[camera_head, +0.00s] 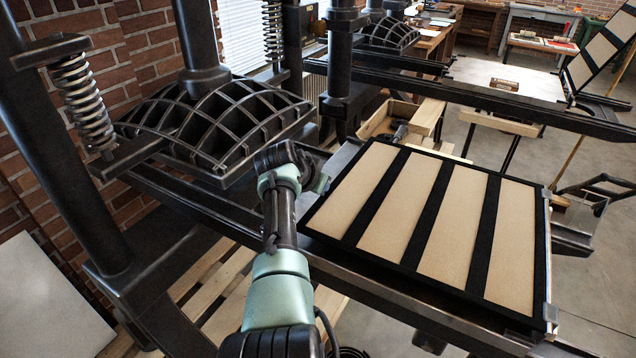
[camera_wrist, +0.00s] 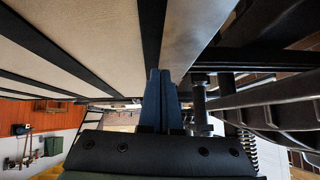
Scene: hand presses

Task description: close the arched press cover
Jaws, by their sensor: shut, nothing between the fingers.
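The near press has an arched, ribbed black platen (camera_head: 215,125). Its cover (camera_head: 449,210), a black frame with tan panels and dark strips, lies flat or nearly flat over the press bed, to the right of the platen. My gripper is at the cover's left edge; in the head view my wrist largely hides it. In the wrist view my gripper's (camera_wrist: 163,76) blue fingers are together and empty. The cover's tan face (camera_wrist: 95,30) fills the upper left there, close to the fingertips. I cannot tell whether they touch it.
Black rails (camera_head: 420,310) run below the near cover. A coil spring (camera_head: 82,103) and columns stand at left. A wooden box (camera_head: 412,117) stands behind.

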